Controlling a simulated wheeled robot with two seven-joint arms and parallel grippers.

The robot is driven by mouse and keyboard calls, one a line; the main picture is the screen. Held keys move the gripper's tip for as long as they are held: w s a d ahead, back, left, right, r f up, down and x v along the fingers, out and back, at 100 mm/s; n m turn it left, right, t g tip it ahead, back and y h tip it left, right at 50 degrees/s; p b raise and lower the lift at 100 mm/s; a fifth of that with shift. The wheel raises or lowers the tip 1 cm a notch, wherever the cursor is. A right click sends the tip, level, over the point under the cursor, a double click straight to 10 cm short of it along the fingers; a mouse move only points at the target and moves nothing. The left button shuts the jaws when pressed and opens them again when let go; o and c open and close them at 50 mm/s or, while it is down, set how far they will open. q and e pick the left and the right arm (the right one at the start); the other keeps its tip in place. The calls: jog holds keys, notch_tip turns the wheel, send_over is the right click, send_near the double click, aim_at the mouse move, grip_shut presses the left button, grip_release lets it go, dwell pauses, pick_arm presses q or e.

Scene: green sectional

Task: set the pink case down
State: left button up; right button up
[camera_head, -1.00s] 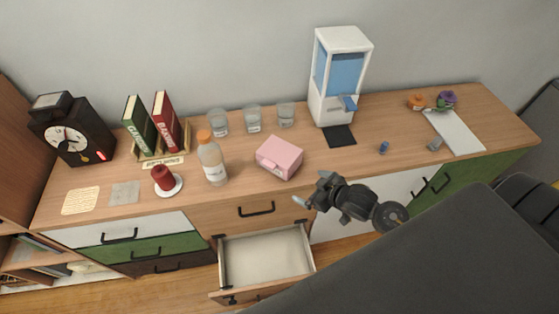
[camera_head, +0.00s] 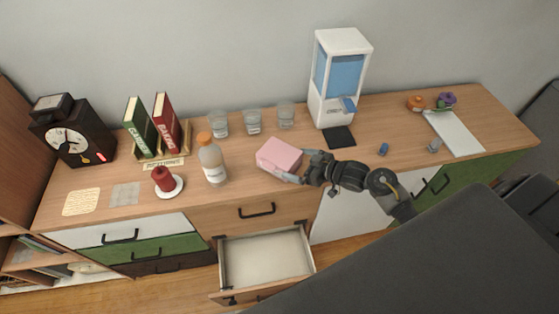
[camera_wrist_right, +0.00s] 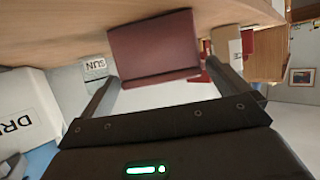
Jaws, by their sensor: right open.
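The pink case (camera_head: 278,157) rests on the wooden countertop, right of the bottle. My right gripper (camera_head: 298,166) is at the right side of the case, its two fingers spread. In the right wrist view the case (camera_wrist_right: 153,47) shows as a dark reddish block between and beyond the open fingers (camera_wrist_right: 162,72). Whether a finger touches it cannot be told. My left gripper is not in view.
A bottle (camera_head: 212,163) stands left of the case and several glasses (camera_head: 253,121) behind it. A white dispenser (camera_head: 338,80) with a dark mat (camera_head: 339,137) stands at the back right. An open, empty drawer (camera_head: 266,263) juts out below the countertop (camera_head: 235,188).

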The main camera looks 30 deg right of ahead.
aim_at(285, 161)
jog(key=shift+w+a+f, duration=0.2)
jog(key=shift+w, duration=0.2)
jog(key=shift+w+a, duration=0.15)
jog(key=shift+w, duration=0.05)
jog(key=x, duration=0.1)
jog(key=p+x, duration=0.1)
jog(key=x, duration=0.1)
jog(key=shift+w+f, duration=0.2)
jog(key=shift+f, duration=0.15)
jog(key=shift+w+a+f+p, duration=0.25)
jog(key=shift+w+a+p, duration=0.05)
jog(key=shift+w, duration=0.1)
jog(key=c, duration=0.8)
jog(key=shift+c, duration=0.2)
